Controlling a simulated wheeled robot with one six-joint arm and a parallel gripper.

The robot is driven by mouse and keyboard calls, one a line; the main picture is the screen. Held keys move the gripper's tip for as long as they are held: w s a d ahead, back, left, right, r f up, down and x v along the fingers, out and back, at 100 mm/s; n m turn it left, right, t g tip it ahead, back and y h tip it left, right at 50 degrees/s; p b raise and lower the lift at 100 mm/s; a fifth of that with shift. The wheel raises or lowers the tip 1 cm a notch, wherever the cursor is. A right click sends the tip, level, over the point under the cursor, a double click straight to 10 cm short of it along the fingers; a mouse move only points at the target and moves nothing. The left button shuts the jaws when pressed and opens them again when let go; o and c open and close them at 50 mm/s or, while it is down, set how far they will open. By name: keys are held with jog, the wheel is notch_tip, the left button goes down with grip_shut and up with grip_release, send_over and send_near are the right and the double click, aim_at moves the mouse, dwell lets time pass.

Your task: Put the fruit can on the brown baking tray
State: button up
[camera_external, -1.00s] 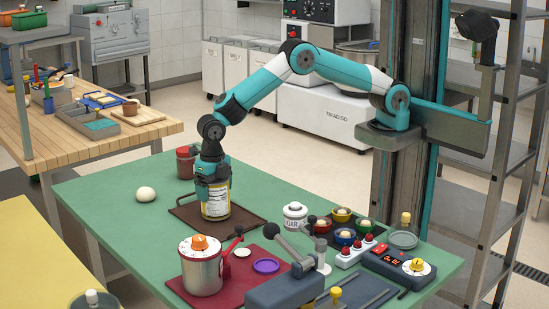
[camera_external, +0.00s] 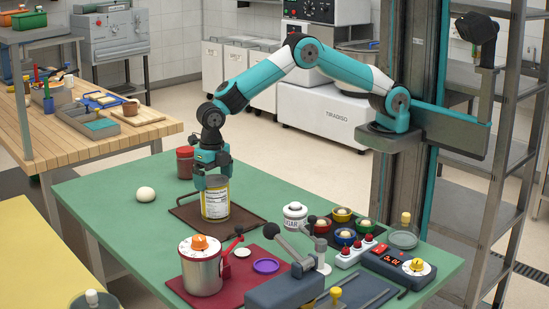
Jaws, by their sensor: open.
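The fruit can (camera_external: 215,203), a cylinder with a yellow and white label, stands upright on the brown baking tray (camera_external: 247,218) on the green table. My gripper (camera_external: 211,180) is just above the can, pointing down, with its fingers at the can's top rim. It is open and does not hold the can. The can hides the middle of the tray, and the far finger is hard to see.
A red-lidded jar (camera_external: 186,163) stands close behind the tray, and a dough ball (camera_external: 146,194) lies to the left. A sugar jar (camera_external: 295,216) is to the right. In front, a red mat (camera_external: 228,294) carries a large metal pot (camera_external: 201,270).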

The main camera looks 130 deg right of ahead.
jog(key=r, duration=0.5)
jog(key=r+b, duration=0.1)
jog(key=r, duration=0.2)
jog(key=shift+a+r, duration=0.3)
jog(key=shift+a, duration=0.1)
jog(key=s+a+r+m+y, duration=0.15)
jog(key=s+a+r, duration=0.3)
jog(key=a, duration=0.55)
jog(key=s+a+r+m, duration=0.35)
jog(key=s+a, duration=0.25)
jog(key=a, duration=0.3)
jog(key=s+a+m+y, duration=0.1)
jog(key=s+a+m, duration=0.3)
jog(key=s, duration=0.9)
jog(key=s+a+m+y, duration=0.1)
jog(key=s+a+m, duration=0.2)
jog(key=s+a, duration=0.7)
jog(key=s, duration=0.4)
jog(key=shift+r+m+y, duration=0.25)
jog(key=shift+m+y, duration=0.1)
jog(key=shift+m, duration=0.05)
